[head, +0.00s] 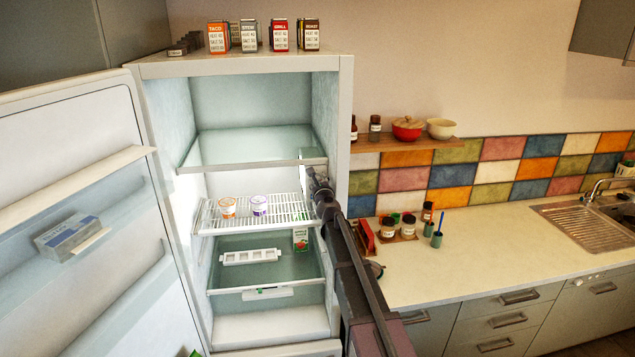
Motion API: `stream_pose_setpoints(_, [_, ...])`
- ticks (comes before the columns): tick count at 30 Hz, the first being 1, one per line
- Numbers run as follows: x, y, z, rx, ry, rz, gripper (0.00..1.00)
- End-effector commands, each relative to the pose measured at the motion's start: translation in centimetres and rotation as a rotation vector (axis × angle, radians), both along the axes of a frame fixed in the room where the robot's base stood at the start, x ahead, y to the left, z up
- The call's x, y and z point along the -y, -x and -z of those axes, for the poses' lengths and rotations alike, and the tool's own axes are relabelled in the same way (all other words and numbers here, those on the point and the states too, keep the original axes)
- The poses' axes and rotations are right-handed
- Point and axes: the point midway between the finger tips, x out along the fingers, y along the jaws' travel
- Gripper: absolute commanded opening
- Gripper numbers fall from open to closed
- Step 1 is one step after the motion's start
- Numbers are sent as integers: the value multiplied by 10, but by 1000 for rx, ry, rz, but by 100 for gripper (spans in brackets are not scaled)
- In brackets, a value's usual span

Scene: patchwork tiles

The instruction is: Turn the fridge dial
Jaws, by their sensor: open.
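The fridge (343,110) stands with its door (70,130) swung wide open to the left. A pale housing (308,158) is on the inner right wall, near the upper glass shelf. I cannot make out the dial itself; it may be on this housing, behind my gripper. My arm reaches in from the lower right, and my gripper (311,172) is at the housing, small and dark. It is open, with nothing visible held in it. I cannot tell whether the fingers touch anything.
A glass shelf (250,145) is just left of my gripper. A green carton (301,240) is lower right. Jars (409,225) stand on the counter right of my arm.

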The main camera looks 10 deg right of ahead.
Motion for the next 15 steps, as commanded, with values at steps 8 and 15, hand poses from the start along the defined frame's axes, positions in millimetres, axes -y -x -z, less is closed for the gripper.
stream_pose_setpoints(8, [0,16,0,0,0,0,58])
stream_pose_setpoints(15, [0,51,0,0,0,0,58])
